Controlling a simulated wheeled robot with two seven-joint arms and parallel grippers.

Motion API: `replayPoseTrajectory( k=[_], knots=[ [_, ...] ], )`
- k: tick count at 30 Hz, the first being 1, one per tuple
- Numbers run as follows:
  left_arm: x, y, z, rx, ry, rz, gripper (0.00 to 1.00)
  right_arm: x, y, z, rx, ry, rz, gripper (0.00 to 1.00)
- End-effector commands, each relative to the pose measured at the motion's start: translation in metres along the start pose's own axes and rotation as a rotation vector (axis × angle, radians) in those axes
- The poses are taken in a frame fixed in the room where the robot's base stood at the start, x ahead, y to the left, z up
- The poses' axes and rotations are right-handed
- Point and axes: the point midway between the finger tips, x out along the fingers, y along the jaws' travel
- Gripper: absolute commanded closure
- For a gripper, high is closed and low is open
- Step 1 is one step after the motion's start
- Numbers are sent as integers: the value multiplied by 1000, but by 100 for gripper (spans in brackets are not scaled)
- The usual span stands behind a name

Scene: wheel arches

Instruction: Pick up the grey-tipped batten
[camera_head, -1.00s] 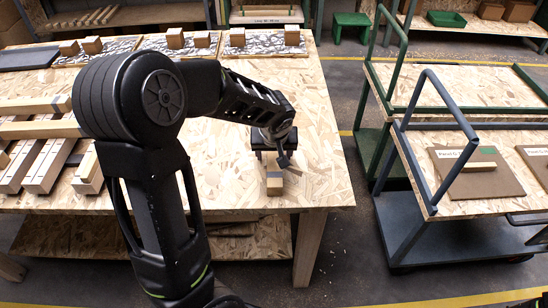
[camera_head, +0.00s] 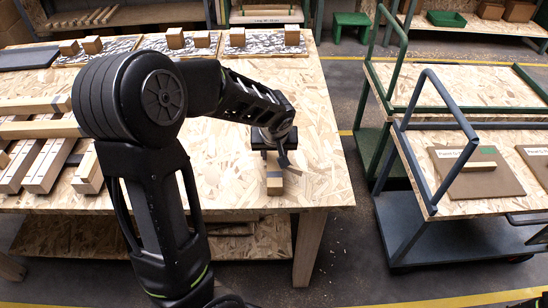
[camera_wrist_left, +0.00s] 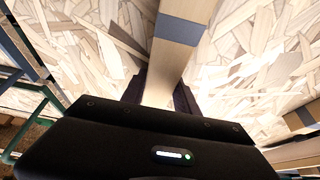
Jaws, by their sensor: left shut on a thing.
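The grey-tipped batten (camera_head: 274,187) is a pale wooden bar with a grey band near its end, at the right part of the OSB-topped table (camera_head: 325,165). My left gripper (camera_head: 272,158) is over it, pointing down. In the left wrist view the batten (camera_wrist_left: 187,55) runs between the two dark fingers of my left gripper (camera_wrist_left: 160,92), which are shut on it. The grey band lies beyond the fingers. I cannot tell whether the batten touches the table or is just above it.
Several battens (camera_head: 45,165) lie stacked at the table's left. Panels with small wooden blocks (camera_head: 237,37) line the back edge. A trolley (camera_head: 440,205) with a brown board (camera_head: 475,172) stands at the right, across a gap of floor. The table's front right is clear.

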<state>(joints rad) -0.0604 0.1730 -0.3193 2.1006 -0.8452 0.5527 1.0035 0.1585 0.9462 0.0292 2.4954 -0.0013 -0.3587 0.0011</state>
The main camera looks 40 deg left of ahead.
Motion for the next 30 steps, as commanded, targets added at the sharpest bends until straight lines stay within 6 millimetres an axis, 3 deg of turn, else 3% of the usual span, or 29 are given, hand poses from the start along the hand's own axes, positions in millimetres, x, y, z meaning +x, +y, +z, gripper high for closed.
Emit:
replayPoseTrajectory(
  k=[5,19,30],
  knots=[
    [0,0,0,0,0,0,100,0,0,0,0,0,0,42],
    [-6,1,-3,-1,3,2,100,0,0,0,0,0,0,42],
    [-65,0,-28,-2,5,2,100,-2,-1,0,0,0,0,42]
  ],
)
